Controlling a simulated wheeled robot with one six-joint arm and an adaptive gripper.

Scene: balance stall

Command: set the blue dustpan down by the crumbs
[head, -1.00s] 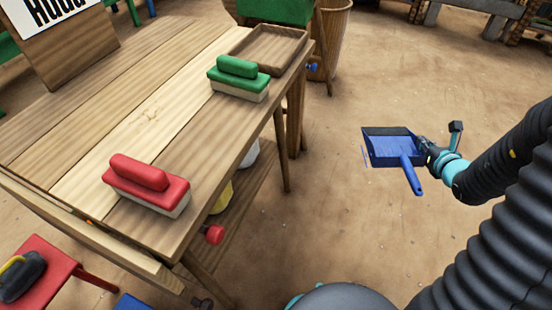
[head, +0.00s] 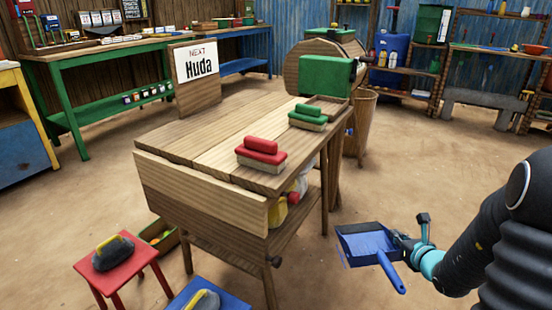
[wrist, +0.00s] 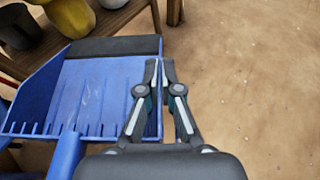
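The blue dustpan (head: 366,243) is off the table in the head view, to the right of it, with its handle pointing down and right. My gripper (head: 397,240) is at the dustpan's right side. In the wrist view my gripper (wrist: 159,68) has its fingers nearly together, closed on the side wall of the dustpan (wrist: 95,92). The pan appears held above the dirt floor and looks empty. I cannot make out crumbs on the wooden table (head: 190,140) now; a small faint patch showed on its pale plank earlier.
A red brush (head: 261,153) and a green brush (head: 307,117) lie on the table near a shallow wooden tray (head: 335,104). A red stool (head: 112,262) and a blue stool (head: 200,296) stand at the front left. Open floor (head: 450,160) lies to the right.

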